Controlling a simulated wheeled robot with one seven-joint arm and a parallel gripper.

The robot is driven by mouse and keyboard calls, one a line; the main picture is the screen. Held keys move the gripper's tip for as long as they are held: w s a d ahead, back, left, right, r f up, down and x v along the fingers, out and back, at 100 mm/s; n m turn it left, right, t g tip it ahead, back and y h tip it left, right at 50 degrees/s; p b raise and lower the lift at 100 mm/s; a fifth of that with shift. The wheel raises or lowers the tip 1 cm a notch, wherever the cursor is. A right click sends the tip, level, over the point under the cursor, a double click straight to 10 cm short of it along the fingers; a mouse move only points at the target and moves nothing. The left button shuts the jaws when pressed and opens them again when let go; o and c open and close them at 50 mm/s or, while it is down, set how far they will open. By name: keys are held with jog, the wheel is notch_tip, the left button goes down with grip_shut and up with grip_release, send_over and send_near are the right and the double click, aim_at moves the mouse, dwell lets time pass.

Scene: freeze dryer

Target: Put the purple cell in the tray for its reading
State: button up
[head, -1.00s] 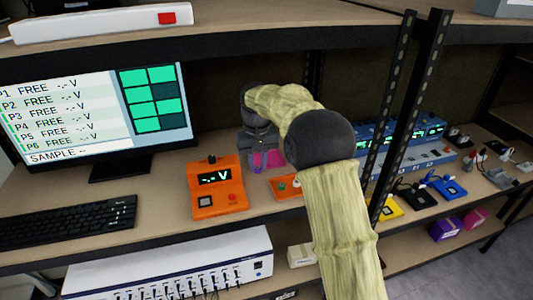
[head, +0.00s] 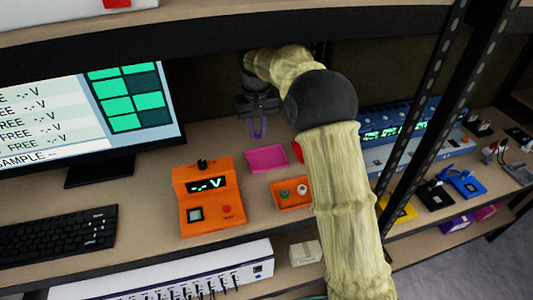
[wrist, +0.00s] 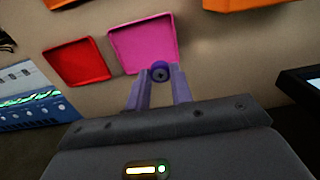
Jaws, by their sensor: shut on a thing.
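My gripper (head: 258,130) is above the back of the bench, behind the pink tray. In the wrist view my gripper (wrist: 160,85) has its two purple-looking fingers shut on the purple cell (wrist: 160,70), a small round thing with a dark centre. The cell is hard to tell from the fingers in the head view. The pink tray (head: 267,159) looks empty; it also shows in the wrist view (wrist: 145,40). The red tray (head: 297,152) is partly hidden by my arm and looks empty in the wrist view (wrist: 77,62). The orange tray (head: 280,200) holds a green and a white cell.
An orange meter (head: 208,195) shows "-.- V". A monitor (head: 85,120) lists FREE rows and a blank SAMPLE line. A blue-and-white instrument (head: 400,130) stands right of my arm. A black shelf post (head: 440,100) rises at right. A keyboard (head: 60,242) lies at left.

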jog(key=shift+r, duration=0.1)
jog(key=p, duration=0.1)
send_over(258, 161)
notch_tip(258, 161, down, 6)
jog(key=shift+w+f, duration=0.15)
jog(key=shift+d, duration=0.2)
jog(key=shift+f, duration=0.15)
notch_tip(258, 161, down, 3)
jog(key=shift+a+f+p, duration=0.15)
jog(key=shift+p, duration=0.25)
jog(key=shift+s, duration=0.2)
jog(key=shift+f, duration=0.15)
